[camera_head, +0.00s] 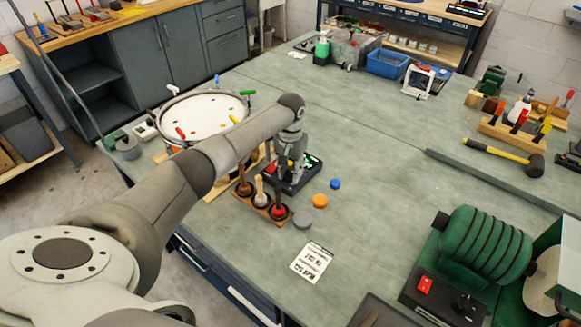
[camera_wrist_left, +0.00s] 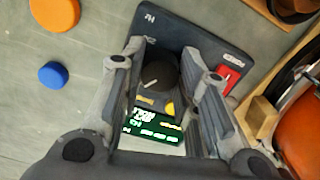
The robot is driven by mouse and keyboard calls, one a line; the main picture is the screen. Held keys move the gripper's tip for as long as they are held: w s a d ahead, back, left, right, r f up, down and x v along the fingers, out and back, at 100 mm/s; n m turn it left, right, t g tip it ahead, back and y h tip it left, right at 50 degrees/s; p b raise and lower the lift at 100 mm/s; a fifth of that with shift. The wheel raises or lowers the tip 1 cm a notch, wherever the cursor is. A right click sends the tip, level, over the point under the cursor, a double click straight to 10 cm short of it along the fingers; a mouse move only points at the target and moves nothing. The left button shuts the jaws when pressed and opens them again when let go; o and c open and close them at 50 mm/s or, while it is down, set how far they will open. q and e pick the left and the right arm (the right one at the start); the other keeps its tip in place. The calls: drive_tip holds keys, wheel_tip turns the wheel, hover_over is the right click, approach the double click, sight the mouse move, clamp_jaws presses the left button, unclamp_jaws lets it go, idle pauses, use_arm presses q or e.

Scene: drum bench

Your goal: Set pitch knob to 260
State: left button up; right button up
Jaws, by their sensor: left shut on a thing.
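The pitch device is a dark box (camera_wrist_left: 190,35) in the left wrist view, with a black knob (camera_wrist_left: 158,72), a red switch (camera_wrist_left: 231,80), a yellow button (camera_wrist_left: 170,109) and a lit green display (camera_wrist_left: 150,128). The display's digits are too small and partly covered to read surely. My left gripper (camera_wrist_left: 163,74) has its fingers on both sides of the knob and is shut on it. In the head view my left gripper (camera_head: 287,176) reaches down onto the box (camera_head: 303,183) from above and hides the knob. My right gripper is in neither view.
A drum (camera_head: 205,114) stands left of the box. A wooden rack with several handled tools (camera_head: 262,203) is close in front. An orange disc (camera_head: 320,201), a blue disc (camera_head: 335,184) and a printed card (camera_head: 311,262) lie to the right. The bench middle is clear.

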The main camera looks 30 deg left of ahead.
sight(291, 172)
use_arm(q)
drive_tip(key=shift+m+p, duration=0.4)
drive_tip(key=shift+m, duration=0.7)
drive_tip(key=o, duration=1)
drive_tip(key=shift+o, duration=0.2)
drive_tip(key=shift+r, duration=0.35)
wheel_tip(291, 172, up, 11)
drive_tip(key=shift+r, duration=0.2)
